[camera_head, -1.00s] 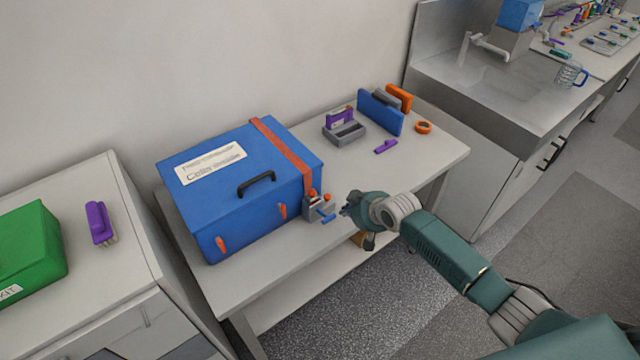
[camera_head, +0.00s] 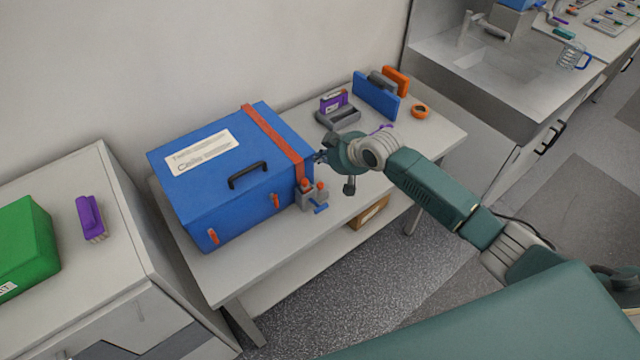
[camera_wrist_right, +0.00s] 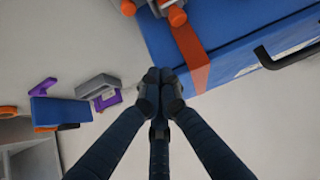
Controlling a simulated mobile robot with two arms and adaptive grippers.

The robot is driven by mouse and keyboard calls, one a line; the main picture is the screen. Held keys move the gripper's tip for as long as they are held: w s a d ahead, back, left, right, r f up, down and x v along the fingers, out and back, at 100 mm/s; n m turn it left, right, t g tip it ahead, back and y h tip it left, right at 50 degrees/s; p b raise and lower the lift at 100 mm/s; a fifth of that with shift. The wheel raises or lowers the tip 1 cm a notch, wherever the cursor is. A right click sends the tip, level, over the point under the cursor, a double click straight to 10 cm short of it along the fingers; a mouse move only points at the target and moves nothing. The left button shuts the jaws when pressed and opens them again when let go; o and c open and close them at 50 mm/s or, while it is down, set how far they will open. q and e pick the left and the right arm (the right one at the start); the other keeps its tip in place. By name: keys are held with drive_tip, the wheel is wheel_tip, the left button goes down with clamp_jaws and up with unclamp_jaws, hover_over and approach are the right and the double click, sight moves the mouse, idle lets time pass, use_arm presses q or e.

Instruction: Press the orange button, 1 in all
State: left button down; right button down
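A small grey box (camera_head: 312,197) stands against the right end of the blue chest. It carries two orange knob-like parts, a left one (camera_head: 306,184) and a right one (camera_head: 320,185), and a blue piece (camera_head: 321,208) at its front. I cannot tell which orange part is the button. In the right wrist view the orange parts (camera_wrist_right: 177,16) show at the top edge, partly cut off. My right gripper (camera_head: 321,157) is by the chest's right end, apart from the orange parts. Its fingers (camera_wrist_right: 158,80) are together and empty. My left gripper is not in view.
The blue chest (camera_head: 215,195) with an orange strap fills the table's left part. A grey holder (camera_head: 338,118), blue block (camera_head: 375,97) and orange ring (camera_head: 420,111) stand at the back right. The table (camera_head: 270,250) is clear in front.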

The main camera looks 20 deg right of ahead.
drive_tip(key=b, duration=0.6)
hover_over(320, 186)
wheel_tip(320, 186, down, 7)
drive_tip(key=shift+s+d+f, duration=0.15)
drive_tip(key=shift+f+b, duration=0.5)
drive_tip(key=shift+f, duration=0.25)
idle(0.4)
drive_tip(key=shift+f, duration=0.35)
drive_tip(key=shift+f+b, duration=0.4)
drive_tip(key=shift+f, duration=0.15)
idle(0.5)
idle(0.3)
drive_tip(key=shift+r+p, duration=0.95)
drive_tip(key=shift+p, duration=0.05)
